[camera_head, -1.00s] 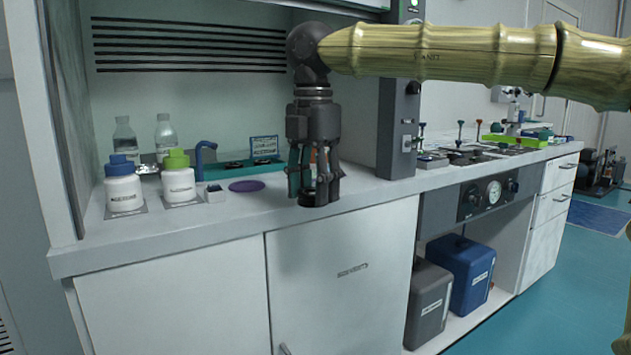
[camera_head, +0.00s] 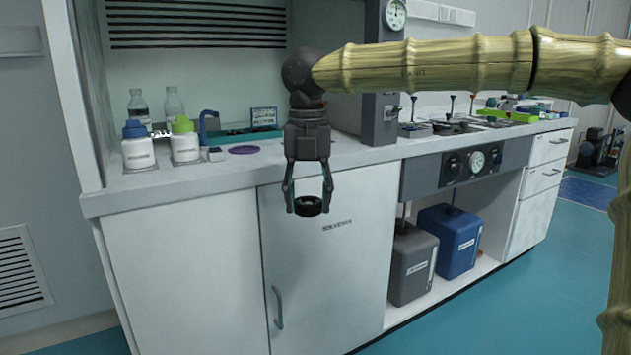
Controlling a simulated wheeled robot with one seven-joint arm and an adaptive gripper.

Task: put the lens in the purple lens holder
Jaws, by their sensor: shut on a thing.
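My gripper (camera_head: 308,200) points down and is shut on the lens (camera_head: 308,206), a small black ring-shaped piece between its fingertips. In the picture the lens appears in front of the cabinet door, below the level of the counter's front edge. A flat purple disc (camera_head: 244,150), which may be the purple lens holder, lies on the counter to the left of and beyond my gripper. It is too small to tell whether it has a recess.
White bottles with a blue cap (camera_head: 137,152) and a green cap (camera_head: 185,147) stand on the counter (camera_head: 330,158) at left. A teal tray (camera_head: 230,138) lies behind the disc. A grey upright post (camera_head: 381,118) stands right of my gripper. The floor in front is clear.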

